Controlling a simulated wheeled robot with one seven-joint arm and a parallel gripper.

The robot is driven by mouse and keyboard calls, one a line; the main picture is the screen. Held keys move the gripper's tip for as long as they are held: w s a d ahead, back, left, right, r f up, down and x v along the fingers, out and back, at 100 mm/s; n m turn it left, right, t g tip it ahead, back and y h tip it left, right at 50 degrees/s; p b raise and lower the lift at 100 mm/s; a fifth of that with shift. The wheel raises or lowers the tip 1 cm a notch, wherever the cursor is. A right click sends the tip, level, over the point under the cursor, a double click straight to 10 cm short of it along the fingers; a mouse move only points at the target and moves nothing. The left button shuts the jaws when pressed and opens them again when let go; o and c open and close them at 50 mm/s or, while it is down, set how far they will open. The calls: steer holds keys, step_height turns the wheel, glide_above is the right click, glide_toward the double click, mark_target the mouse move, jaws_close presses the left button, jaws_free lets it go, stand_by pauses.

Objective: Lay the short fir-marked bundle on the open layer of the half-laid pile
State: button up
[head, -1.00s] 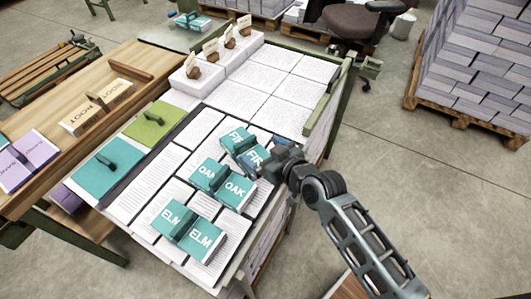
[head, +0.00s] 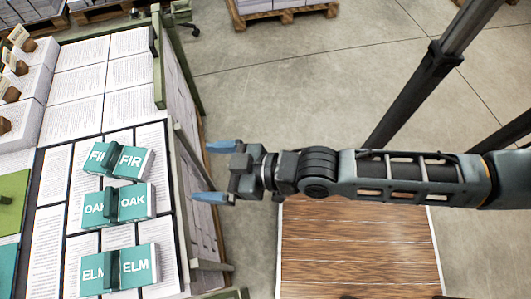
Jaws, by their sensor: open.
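The teal bundle marked FIR (head: 132,160) lies flat on a dark-edged area of white printed stacks, at the far end of a column of teal bundles. A dark upright piece stands across its middle. The bundle marked OAK (head: 134,202) and the bundle marked ELM (head: 137,266) lie nearer in the same column. My gripper (head: 216,171) is open and empty, its two blue fingers apart and pointing left. It is to the right of the FIR bundle, by the table's right edge, not touching it. I cannot tell which stack is the half-laid pile.
White printed stacks (head: 75,118) fill the table beyond the bundles. A green rail (head: 158,70) stands at its far right edge. Wooden blocks with tags (head: 20,38) stand at the far left. A brown plank surface (head: 360,240) lies below my arm.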

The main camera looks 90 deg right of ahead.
steer(key=s+a+r+n+y, duration=0.1)
steer(key=s+a+r, duration=0.1)
steer(key=s+r, duration=0.9)
steer(key=shift+s+a+r+t, duration=0.2)
steer(key=shift+s+r+t, duration=0.1)
steer(key=shift+r+t, duration=0.1)
